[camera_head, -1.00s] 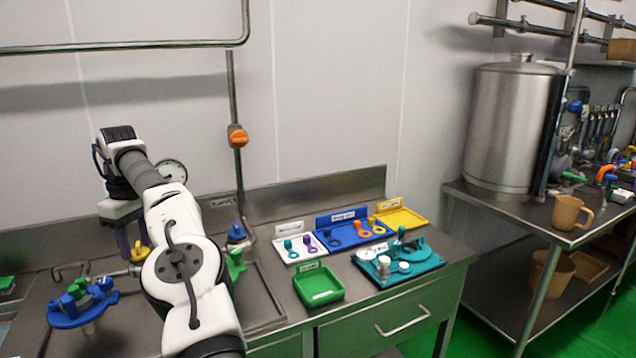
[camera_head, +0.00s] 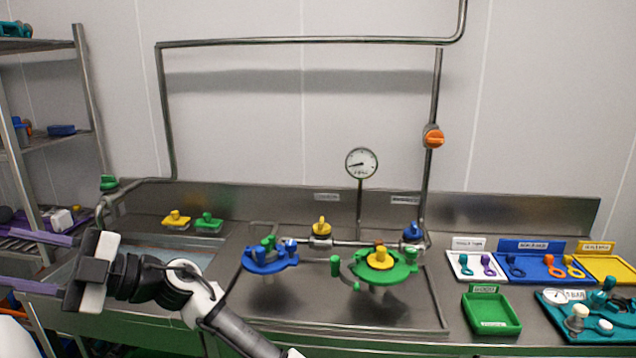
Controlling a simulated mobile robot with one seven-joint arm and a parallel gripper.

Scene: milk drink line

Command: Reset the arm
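My gripper (camera_head: 38,264) is at the lower left, pointing left, with its two purple fingers spread apart and nothing between them. My white and black arm crosses in front of the steel counter (camera_head: 240,335) and reaches back to the bottom edge. The gripper is apart from the valves and trays.
A blue valve fixture (camera_head: 269,262) and a green one (camera_head: 398,268) stand on the counter's middle, with a gauge (camera_head: 361,163) behind. A green tray (camera_head: 491,313), white tray (camera_head: 462,271) and blue tray (camera_head: 543,277) lie right. A shelf rack (camera_head: 80,100) stands left.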

